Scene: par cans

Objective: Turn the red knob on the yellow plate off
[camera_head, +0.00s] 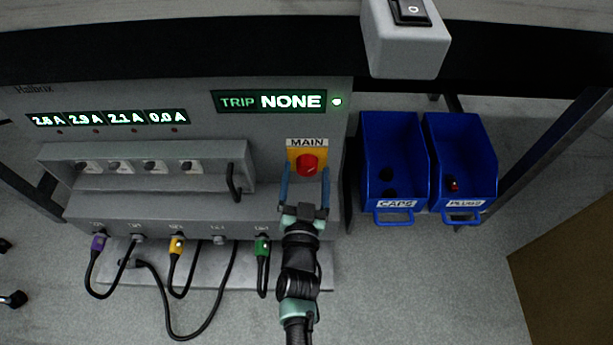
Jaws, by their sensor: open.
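The red knob (307,164) sits on the yellow plate (293,156) under the MAIN label, on the grey front panel. My gripper (305,172) reaches up from below. Its two blue fingers are open, one on the left and one on the right of the knob's lower part. The knob shows between the fingertips. I cannot tell whether the fingers touch it. The knob's exact setting is too small to read.
The grey box (200,150) shows lit current readouts (108,118) and a TRIP NONE display (270,102) with a green light. A dark handle (233,183) and cabled plugs, such as a green one (262,247), are left of my arm. Blue CAPS (394,150) and PLUGS (460,145) bins stand right.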

